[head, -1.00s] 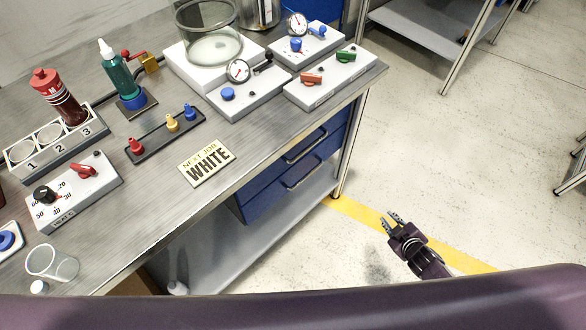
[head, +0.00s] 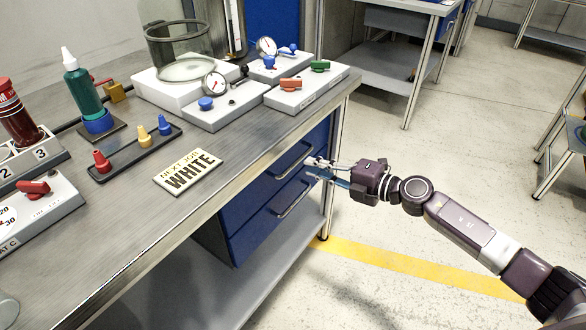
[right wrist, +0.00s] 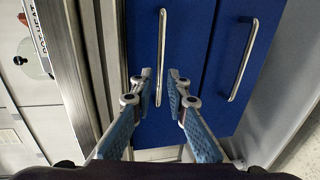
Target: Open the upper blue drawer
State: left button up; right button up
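The upper blue drawer (head: 259,192) sits under the tabletop and looks shut. Its metal bar handle (head: 292,160) shows just left of my right gripper (head: 312,167). My right gripper is open and empty, with its fingers pointing at the drawer front. In the right wrist view the upper drawer's handle (right wrist: 162,45) runs up the picture, and its near end lies in line with the gap between the open fingertips (right wrist: 159,75). I cannot tell whether they touch it. My left gripper is not in view.
The lower blue drawer (head: 250,238) with its own handle (head: 290,198) lies just below. The metal tabletop (head: 225,197) overhangs above the drawers and carries bottles, valve boxes and a WHITE sign (head: 188,171). A table leg (head: 331,205) stands right of the drawers.

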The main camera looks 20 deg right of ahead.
aim_at(297, 161)
jog(key=x, duration=0.5)
jog(key=shift+w, duration=0.15)
jog(key=shift+w+a+f, duration=0.15)
jog(key=shift+w+a, duration=0.25)
jog(key=shift+w, duration=0.1)
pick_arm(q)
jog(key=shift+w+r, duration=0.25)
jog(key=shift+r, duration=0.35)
pick_arm(e)
grip_shut()
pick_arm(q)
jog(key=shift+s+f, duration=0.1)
pick_arm(e)
jog(key=shift+s+d, duration=0.1)
